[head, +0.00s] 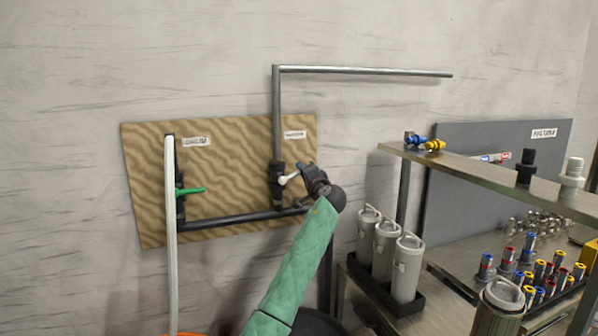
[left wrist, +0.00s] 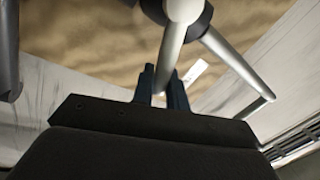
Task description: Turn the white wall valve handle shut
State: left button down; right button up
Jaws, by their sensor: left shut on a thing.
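The white valve handle (head: 289,179) sits on a black valve body (head: 276,184) on the right pipe of a tan wall board (head: 230,160). It points right and slightly up, across the upright pipe. My left gripper (head: 304,175) is at the handle's free end, at the tip of my green-sleeved arm. In the left wrist view the white handle (left wrist: 168,50) runs down between the two dark fingers of my left gripper (left wrist: 162,88), which are shut on it. The handle's very tip is hidden by the fingers. My right gripper is not in view.
A green-handled valve (head: 190,191) sits left on the board beside a white hose (head: 171,240). A grey pipe (head: 360,70) runs right above. A metal shelf (head: 480,178) and grey canisters (head: 385,248) stand right of my arm. The wall left of the board is clear.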

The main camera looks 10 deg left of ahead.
pick_arm(q)
jog(key=shift+w+d+f+m+t+h, duration=0.1)
jog(key=shift+d+f+m+t+h, duration=0.15)
jog(key=shift+f+m, duration=0.55)
jog(key=shift+m, duration=0.7)
jog(key=shift+f+m+t+h, duration=0.3)
jog(key=shift+f+m, duration=0.25)
jog(key=shift+m, duration=0.55)
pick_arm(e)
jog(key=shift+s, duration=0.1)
pick_arm(q)
jog(key=shift+f, duration=0.15)
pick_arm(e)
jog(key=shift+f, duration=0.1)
pick_arm(q)
jog(key=c, duration=1.5)
grip_release()
jog(key=shift+w+d, duration=0.1)
jog(key=shift+d, duration=0.05)
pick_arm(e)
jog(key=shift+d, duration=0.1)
